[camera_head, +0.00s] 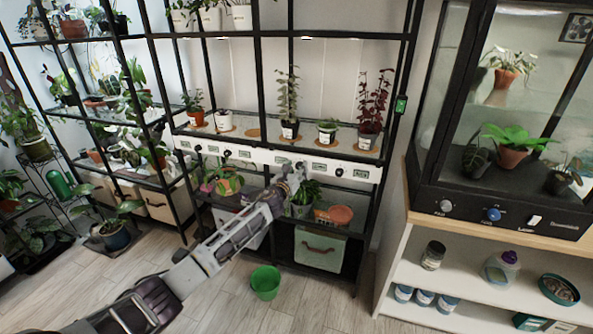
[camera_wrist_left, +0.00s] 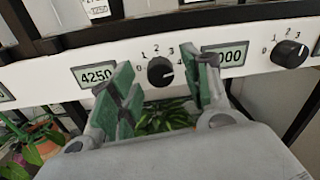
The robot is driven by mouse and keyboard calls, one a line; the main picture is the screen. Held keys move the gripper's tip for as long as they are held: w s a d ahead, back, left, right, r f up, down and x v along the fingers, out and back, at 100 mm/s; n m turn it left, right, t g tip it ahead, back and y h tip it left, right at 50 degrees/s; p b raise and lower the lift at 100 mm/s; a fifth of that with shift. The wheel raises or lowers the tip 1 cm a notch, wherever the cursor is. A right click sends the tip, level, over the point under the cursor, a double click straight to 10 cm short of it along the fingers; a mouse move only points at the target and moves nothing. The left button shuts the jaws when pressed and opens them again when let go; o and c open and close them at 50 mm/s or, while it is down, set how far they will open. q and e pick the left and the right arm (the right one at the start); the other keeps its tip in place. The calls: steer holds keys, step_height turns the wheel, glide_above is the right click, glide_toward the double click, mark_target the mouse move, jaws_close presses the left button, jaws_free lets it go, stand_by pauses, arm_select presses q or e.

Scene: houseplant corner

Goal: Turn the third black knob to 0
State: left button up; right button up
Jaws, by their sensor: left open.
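A white panel (camera_head: 262,155) runs along the shelf front with several black knobs and small number displays. My left gripper (camera_head: 287,178) is open and empty just in front of and below the panel. In the left wrist view, a black knob (camera_wrist_left: 160,71) sits between the spread green-padded fingers (camera_wrist_left: 164,86). Its scale reads 0 to 4, and its small light mark appears on the right side, toward the high numbers. Fingers and knob look apart. A display (camera_wrist_left: 95,75) reading 4250 is left of this knob. Another black knob (camera_wrist_left: 290,53) is farther right. My right gripper is out of view.
Potted plants stand on the shelf above the panel, including a red-leaved one (camera_head: 371,105). A leafy plant (camera_head: 305,192) and an orange pot (camera_head: 340,214) sit below it. A green bucket (camera_head: 265,282) is on the floor. A glass cabinet (camera_head: 510,110) stands right.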

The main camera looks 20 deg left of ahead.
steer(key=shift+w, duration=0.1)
arm_select(q)
steer(key=c, duration=1)
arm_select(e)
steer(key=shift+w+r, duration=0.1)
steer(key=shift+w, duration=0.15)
